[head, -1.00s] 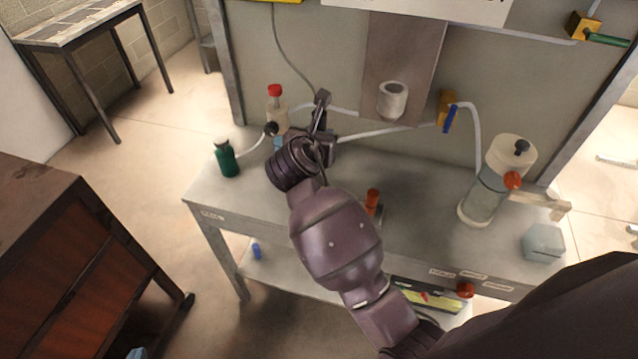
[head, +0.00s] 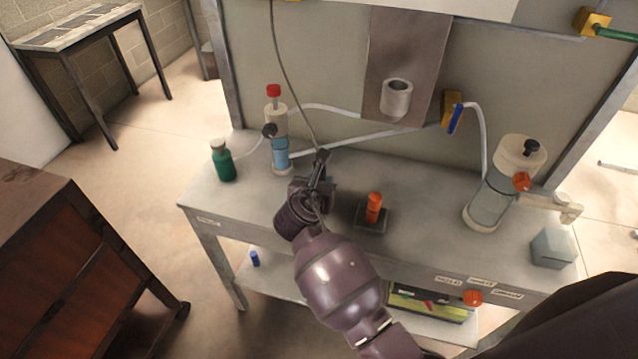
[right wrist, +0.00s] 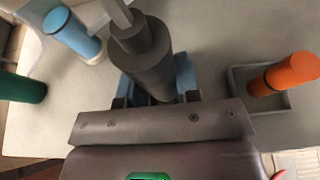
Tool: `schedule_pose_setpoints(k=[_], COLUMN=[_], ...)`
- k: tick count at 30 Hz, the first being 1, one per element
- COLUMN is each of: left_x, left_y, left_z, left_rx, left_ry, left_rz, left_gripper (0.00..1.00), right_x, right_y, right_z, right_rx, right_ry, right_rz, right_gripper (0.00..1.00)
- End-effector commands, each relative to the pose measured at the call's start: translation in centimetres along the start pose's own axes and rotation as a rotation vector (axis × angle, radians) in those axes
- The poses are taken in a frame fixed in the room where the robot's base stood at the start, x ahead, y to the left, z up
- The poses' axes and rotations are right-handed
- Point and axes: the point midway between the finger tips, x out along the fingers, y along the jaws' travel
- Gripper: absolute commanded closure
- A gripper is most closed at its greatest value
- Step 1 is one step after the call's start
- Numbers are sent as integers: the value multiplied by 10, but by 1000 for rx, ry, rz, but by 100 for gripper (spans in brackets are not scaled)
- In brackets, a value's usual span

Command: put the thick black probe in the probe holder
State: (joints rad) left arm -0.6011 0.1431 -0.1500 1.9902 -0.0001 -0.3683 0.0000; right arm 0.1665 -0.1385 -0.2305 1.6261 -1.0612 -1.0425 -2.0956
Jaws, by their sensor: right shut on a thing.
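My right gripper (head: 318,182) is over the bench top, left of the middle. It is shut on the thick black probe (head: 320,158), whose grey cable rises from its top. In the right wrist view the probe (right wrist: 150,62) stands between the blue finger pads of the gripper (right wrist: 155,88). The likely probe holder is a grey cup (head: 396,98) on the metal back panel, above and to the right of the gripper and apart from it. The holder is outside the right wrist view. My left gripper is not in view.
An orange piece in a dark square tray (head: 372,218) stands right of the gripper. A blue-filled cylinder (head: 280,152) and a green bottle (head: 223,162) stand to its left. A large clear cylinder (head: 490,195) and a grey block (head: 552,248) are at right. White hoses cross below the holder.

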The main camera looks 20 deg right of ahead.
Motion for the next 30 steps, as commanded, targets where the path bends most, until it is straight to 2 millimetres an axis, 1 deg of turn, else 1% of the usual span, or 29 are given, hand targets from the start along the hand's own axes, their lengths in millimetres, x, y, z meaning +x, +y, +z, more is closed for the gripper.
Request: schedule_pose_setpoints(k=[6,11,12,16,26,30], left_x=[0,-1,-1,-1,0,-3], left_y=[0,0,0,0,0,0], left_z=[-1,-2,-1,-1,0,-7], left_rx=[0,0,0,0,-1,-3], left_ry=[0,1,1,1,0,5], left_rz=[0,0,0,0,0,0], left_gripper=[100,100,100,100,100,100], right_x=[0,1,1,1,0,-1], right_y=[0,0,0,0,0,-1], right_z=[1,-1,-2,-2,0,5], right_rx=[1,-1,0,0,2,1], right_ry=[-2,-2,-2,-2,-1,-3], right_rz=[1,1,1,1,1,1], right_gripper=[100,100,63,44,44,44])
